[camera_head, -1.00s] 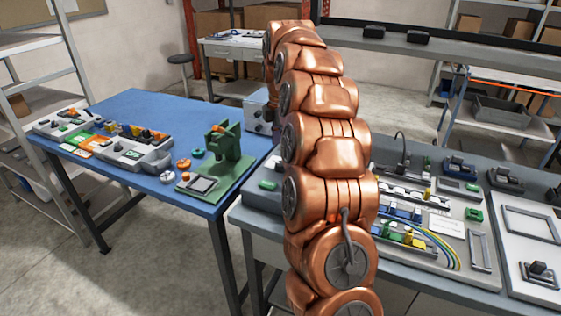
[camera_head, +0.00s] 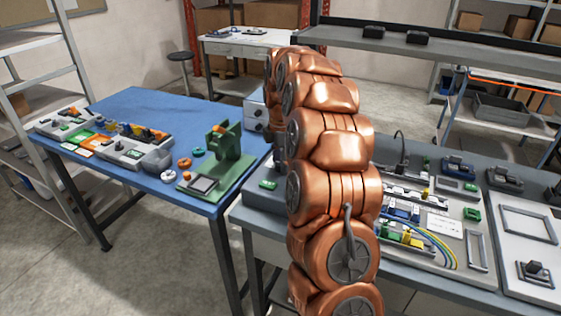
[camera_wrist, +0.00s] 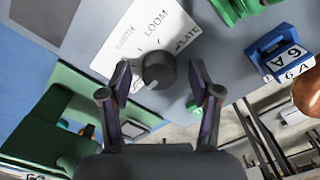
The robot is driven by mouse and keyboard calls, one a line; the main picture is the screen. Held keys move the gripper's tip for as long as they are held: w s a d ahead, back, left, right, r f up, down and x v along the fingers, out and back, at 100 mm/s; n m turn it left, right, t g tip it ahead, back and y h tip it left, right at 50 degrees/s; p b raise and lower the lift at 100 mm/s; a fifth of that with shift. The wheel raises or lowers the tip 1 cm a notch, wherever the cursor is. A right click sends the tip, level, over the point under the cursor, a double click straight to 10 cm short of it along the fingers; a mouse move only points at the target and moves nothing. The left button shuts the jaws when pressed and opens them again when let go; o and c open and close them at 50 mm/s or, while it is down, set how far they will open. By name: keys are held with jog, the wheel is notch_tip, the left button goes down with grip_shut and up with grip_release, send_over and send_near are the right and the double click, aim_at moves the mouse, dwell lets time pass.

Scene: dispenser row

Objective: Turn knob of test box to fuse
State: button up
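The test box shows in the wrist view as a white dial plate (camera_wrist: 130,38) with a dark round knob (camera_wrist: 159,70). The words EARTH, LOOM and PLATE are printed around the knob's far side; I read no FUSE label. A pale mark on the knob points down and a little left. My gripper (camera_wrist: 160,75) is open, with one finger on each side of the knob and gaps visible.
In the wrist view a blue block marked 6A (camera_wrist: 284,52) lies right of the dial, near green parts (camera_wrist: 240,8). In the head view a green stand (camera_head: 226,155) is left of the grey box on the blue table (camera_head: 145,103). A grey bench with panels is at right.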

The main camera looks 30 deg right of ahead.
jog(key=c, duration=1.1)
jog(key=shift+f+m+b, duration=0.1)
jog(key=shift+m+b, duration=0.3)
jog(key=m+b, duration=0.2)
jog(key=m, duration=0.1)
jog(key=shift+f, duration=0.1)
jog(key=m+b, duration=0.2)
jog(key=m, duration=0.2)
jog(key=shift+m, duration=0.4)
jog(key=o, duration=1.2)
jog(key=shift+r, duration=0.2)
jog(key=shift+c, duration=0.2)
